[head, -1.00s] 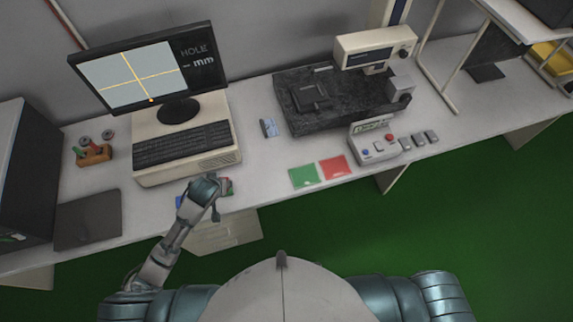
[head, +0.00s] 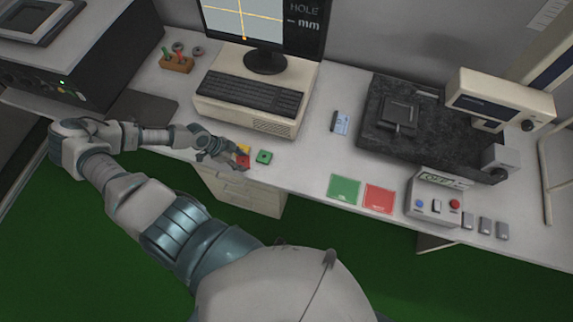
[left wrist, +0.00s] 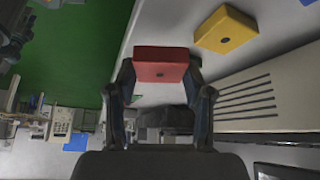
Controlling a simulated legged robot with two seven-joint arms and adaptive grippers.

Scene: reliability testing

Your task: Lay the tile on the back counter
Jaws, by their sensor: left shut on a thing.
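A red tile (head: 243,162) with a dark centre hole is between the fingers of my left gripper (head: 235,157), at the front edge of the white counter (head: 308,156). In the left wrist view the red tile (left wrist: 160,71) is gripped between both fingertips. A yellow tile (head: 244,149) lies on the counter just behind it; it also shows in the left wrist view (left wrist: 227,30). A green tile (head: 264,157) lies just right of the red one. Whether the red tile touches the counter cannot be told. My right gripper is out of view.
A keyboard (head: 250,94) and computer (head: 220,112) stand behind the tiles. Flat green (head: 344,189) and red squares (head: 379,198), a control box (head: 434,203) and a dark granite plate (head: 372,112) are on the right. Bare counter lies between.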

